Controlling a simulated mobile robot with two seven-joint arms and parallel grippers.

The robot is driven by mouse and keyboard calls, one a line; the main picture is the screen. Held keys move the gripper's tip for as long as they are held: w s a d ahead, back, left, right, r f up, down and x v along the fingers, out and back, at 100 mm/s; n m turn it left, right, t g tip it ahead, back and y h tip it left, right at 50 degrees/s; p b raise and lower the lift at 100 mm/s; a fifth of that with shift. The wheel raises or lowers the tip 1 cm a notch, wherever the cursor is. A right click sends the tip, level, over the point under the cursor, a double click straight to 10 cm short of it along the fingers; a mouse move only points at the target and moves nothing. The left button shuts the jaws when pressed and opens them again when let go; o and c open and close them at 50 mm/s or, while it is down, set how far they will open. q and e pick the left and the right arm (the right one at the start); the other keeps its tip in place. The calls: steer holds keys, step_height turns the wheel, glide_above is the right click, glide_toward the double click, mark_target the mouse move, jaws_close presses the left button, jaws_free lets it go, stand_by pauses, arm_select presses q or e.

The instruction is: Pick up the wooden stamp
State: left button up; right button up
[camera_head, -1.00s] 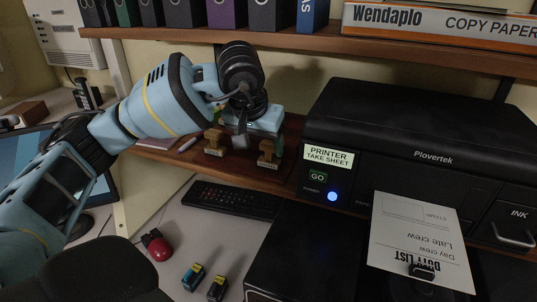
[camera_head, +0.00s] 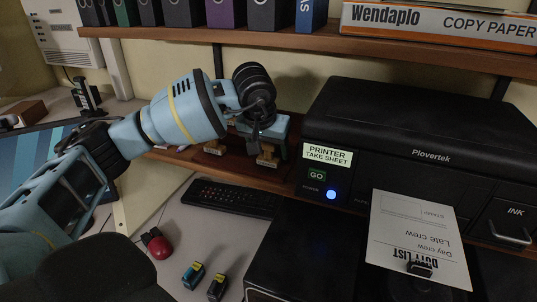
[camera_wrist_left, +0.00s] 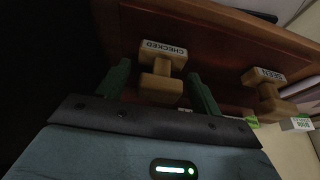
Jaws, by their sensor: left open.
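A wooden stamp with a "CHECKED" label (camera_wrist_left: 161,72) stands between the two green fingers of my left gripper (camera_wrist_left: 160,86) in the left wrist view. The fingers are open, with a gap on either side of the stamp. In the head view a wooden stamp (camera_head: 267,156) shows on the low wooden shelf, beneath my left gripper (camera_head: 262,145), whose wrist partly hides the area. A second wooden stamp labelled "SEEN" (camera_wrist_left: 266,88) stands to the right in the left wrist view. My right gripper is not in view.
The printer (camera_head: 400,140) stands right of the shelf, with a duty list sheet (camera_head: 420,240) on it. The upper shelf (camera_head: 300,42) runs overhead.

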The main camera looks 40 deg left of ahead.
arm_select(q)
steer(key=shift+c, duration=0.4)
steer(key=c, duration=1)
steer(key=shift+r, duration=0.1)
